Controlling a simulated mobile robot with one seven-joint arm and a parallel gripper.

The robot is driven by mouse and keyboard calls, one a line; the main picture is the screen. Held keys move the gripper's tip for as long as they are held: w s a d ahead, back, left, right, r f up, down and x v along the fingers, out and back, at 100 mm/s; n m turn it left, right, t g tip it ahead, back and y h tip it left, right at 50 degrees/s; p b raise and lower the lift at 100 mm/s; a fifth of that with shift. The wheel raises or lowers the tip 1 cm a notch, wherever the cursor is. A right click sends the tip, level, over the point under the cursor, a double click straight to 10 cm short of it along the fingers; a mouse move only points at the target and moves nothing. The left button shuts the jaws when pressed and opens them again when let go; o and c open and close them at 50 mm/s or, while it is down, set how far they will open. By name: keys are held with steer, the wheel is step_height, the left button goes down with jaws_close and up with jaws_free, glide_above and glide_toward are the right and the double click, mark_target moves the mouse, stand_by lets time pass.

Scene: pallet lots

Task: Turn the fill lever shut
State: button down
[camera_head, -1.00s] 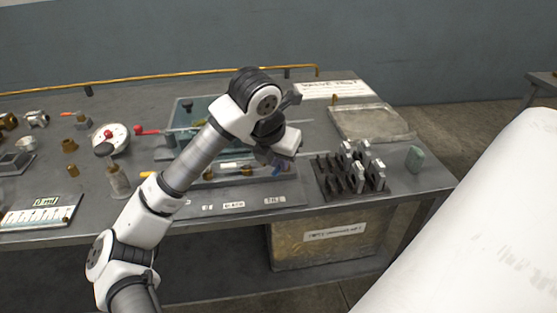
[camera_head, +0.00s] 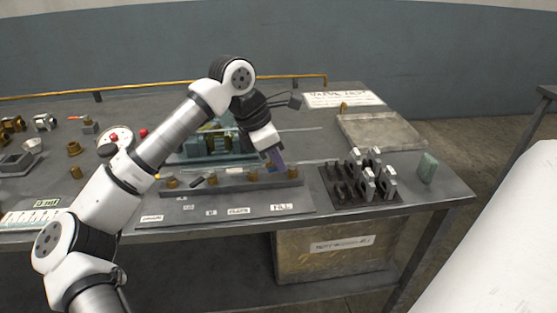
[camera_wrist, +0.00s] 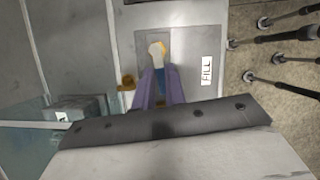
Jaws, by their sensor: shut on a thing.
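The fill lever (camera_wrist: 157,52) shows in the wrist view between my finger ends, pale and yellowish with a blue part. The FILL label (camera_wrist: 207,69) lies to its right on the plate, and also shows in the head view (camera_head: 281,208) at the right end of a row of labels. My gripper (camera_wrist: 158,82) has purple fingers, shut on the lever. In the head view my gripper (camera_head: 275,160) points down at the right end of the valve manifold (camera_head: 232,182). There the lever is hidden behind my fingers, and its exact angle is unclear.
A clear tank (camera_head: 172,157) stands behind the manifold, under my arm. A dark rack (camera_head: 345,200) with several upright metal pieces is close on the right. A shallow tray (camera_head: 378,130) and a green block (camera_head: 428,167) lie beyond it. A brass pipe (camera_head: 170,84) runs along the back.

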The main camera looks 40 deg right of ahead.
steer(key=shift+w+d+m+g, duration=0.15)
steer(key=shift+w+m+g, duration=0.15)
steer(key=shift+m, duration=0.6)
steer(key=c, duration=1.5)
jaws_free()
steer(key=shift+o, duration=0.2)
steer(key=v, duration=1.3)
steer(key=shift+r, duration=0.45)
steer(key=shift+d, duration=0.1)
